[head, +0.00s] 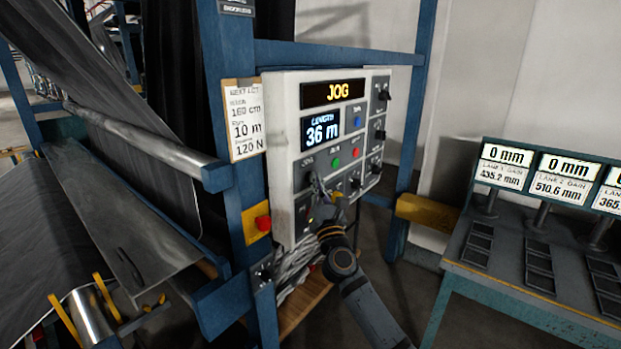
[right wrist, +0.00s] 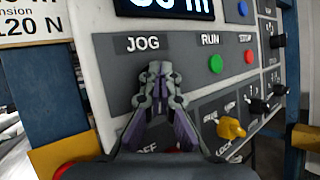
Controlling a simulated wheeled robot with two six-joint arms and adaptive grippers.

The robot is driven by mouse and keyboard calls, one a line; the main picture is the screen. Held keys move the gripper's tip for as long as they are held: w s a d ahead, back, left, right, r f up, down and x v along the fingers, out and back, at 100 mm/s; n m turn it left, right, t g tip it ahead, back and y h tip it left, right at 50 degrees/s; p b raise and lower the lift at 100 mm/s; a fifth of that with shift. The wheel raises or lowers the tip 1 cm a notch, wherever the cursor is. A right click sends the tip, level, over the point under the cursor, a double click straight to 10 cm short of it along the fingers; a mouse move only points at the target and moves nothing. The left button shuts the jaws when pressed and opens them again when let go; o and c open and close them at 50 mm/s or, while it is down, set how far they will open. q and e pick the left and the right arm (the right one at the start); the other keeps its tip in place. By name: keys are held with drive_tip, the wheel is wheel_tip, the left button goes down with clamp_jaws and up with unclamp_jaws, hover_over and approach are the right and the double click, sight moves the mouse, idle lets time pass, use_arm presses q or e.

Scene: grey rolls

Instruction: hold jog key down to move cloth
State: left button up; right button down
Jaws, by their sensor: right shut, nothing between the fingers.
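The control box (head: 285,150) stands on a blue post, its upper display (head: 332,92) lit with "JOG". The length display (head: 321,130) reads 36 m. My right gripper (head: 316,182) is shut and empty, its fingertips at the panel just below the JOG label (right wrist: 143,43). In the right wrist view the closed fingertips (right wrist: 158,76) cover the spot where the jog key would be, so the key is hidden and I cannot see how far it is pressed. Dark grey cloth (head: 118,95) hangs over a metal bar at the left. My left gripper is not in view.
Green (right wrist: 215,64), red (right wrist: 249,57) and blue (right wrist: 242,9) buttons sit right of the fingers. A yellow knob (right wrist: 231,128) is lower right. A red button on a yellow plate (head: 263,223) is on the post. A bench with lane displays (head: 500,166) stands right.

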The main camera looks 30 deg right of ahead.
drive_tip(key=shift+s, duration=0.1)
idle(0.7)
drive_tip(key=shift+s+d, duration=0.3)
drive_tip(key=shift+s, duration=0.4)
drive_tip(key=s, duration=0.1)
drive_tip(key=s+d, duration=0.1)
drive_tip(key=s, duration=0.1)
drive_tip(key=s+d, duration=0.1)
drive_tip(key=shift+s, duration=0.25)
drive_tip(key=shift+f, duration=0.15)
